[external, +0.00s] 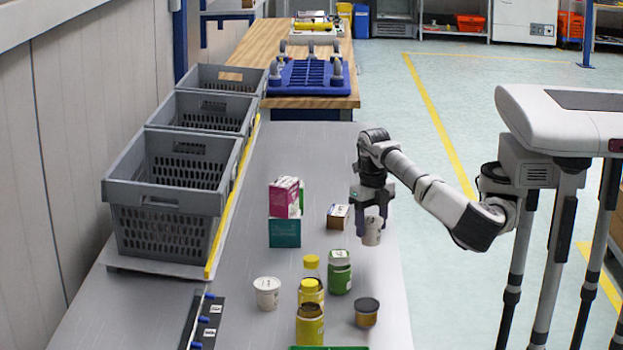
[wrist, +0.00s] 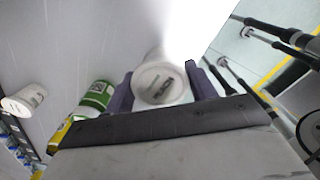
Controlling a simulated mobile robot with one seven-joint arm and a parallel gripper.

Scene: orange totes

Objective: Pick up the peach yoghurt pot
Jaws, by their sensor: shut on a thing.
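My gripper (external: 374,224) points down over the right side of the grey table and is shut on a white yoghurt pot (external: 372,234). In the wrist view the pot's pale round lid (wrist: 160,84), with small dark print, sits between the two fingers of my gripper (wrist: 163,90). The print is too blurred to read, so I cannot confirm the flavour. The pot looks upright; whether its base is clear of the table is hard to tell. A second white pot (external: 267,293) stands at the front left of the table and also shows in the wrist view (wrist: 24,101).
A pink box (external: 285,197) sits on a teal box (external: 285,233); a small brown box (external: 338,217) is left of my gripper. Grey crates (external: 165,215) line the left.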

